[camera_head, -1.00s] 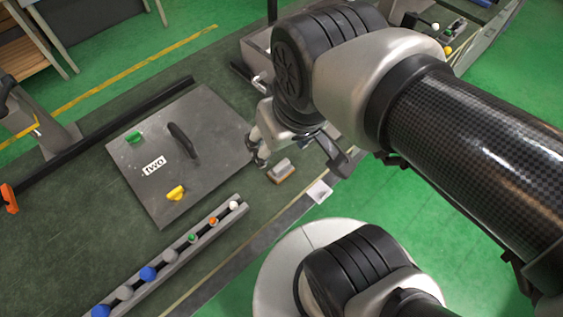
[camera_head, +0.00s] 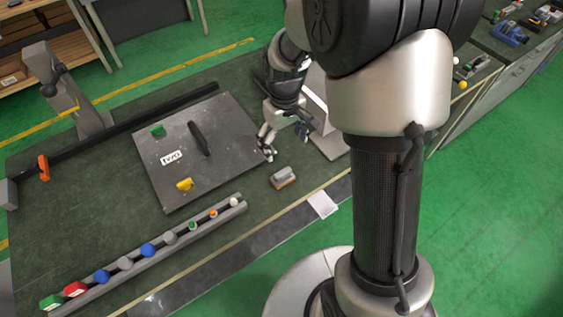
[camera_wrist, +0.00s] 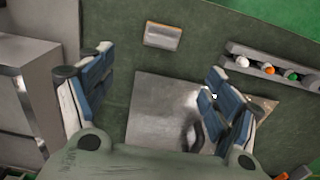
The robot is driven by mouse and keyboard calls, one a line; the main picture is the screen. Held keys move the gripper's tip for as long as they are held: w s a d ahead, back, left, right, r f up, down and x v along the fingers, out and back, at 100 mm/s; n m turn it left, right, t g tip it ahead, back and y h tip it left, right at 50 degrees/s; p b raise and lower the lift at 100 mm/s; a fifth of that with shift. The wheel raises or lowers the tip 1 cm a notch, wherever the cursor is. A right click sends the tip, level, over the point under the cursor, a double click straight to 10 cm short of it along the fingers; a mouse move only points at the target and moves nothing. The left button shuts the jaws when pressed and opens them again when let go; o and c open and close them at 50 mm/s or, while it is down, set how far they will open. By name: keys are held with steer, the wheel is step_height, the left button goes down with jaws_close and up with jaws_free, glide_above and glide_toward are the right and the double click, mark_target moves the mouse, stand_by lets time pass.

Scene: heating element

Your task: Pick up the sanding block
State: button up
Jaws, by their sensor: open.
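The sanding block (camera_head: 283,177) is a small grey block with an orange-brown base. It lies on the dark green bench top, right of the metal plate and near the bench's front edge. In the wrist view the sanding block (camera_wrist: 163,36) is at the top middle, ahead of the fingertips and apart from them. My gripper (camera_head: 284,143) is above the bench, close to the plate's right corner and behind the block. In the wrist view my gripper (camera_wrist: 152,78) has its blue-padded fingers spread wide with nothing between them.
The grey metal plate (camera_head: 225,130) carries a black handle (camera_head: 199,138), a green knob (camera_head: 157,130) and a yellow knob (camera_head: 185,184). A rail (camera_head: 205,227) with several coloured knobs runs along the front. A white paper (camera_head: 322,204) lies at the bench edge. A grey box (camera_wrist: 28,85) stands left in the wrist view.

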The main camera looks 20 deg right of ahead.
mark_target(283, 172)
step_height(283, 172, down, 11)
steer(key=b, duration=0.3)
steer(key=shift+r, duration=0.1)
steer(key=shift+s+a+f+b, duration=0.1)
steer(key=shift+f+b, duration=0.4)
steer(key=shift+f, duration=0.85)
steer(key=shift+a+f+b, duration=0.1)
steer(key=shift+f+b, duration=0.35)
steer(key=shift+f, duration=0.9)
steer(key=shift+r, duration=0.1)
steer(key=shift+c, duration=0.2)
steer(key=c, duration=1.2)
steer(key=shift+o, duration=0.2)
step_height(283, 172, up, 20)
steer(key=p, duration=0.5)
steer(key=shift+p, duration=0.3)
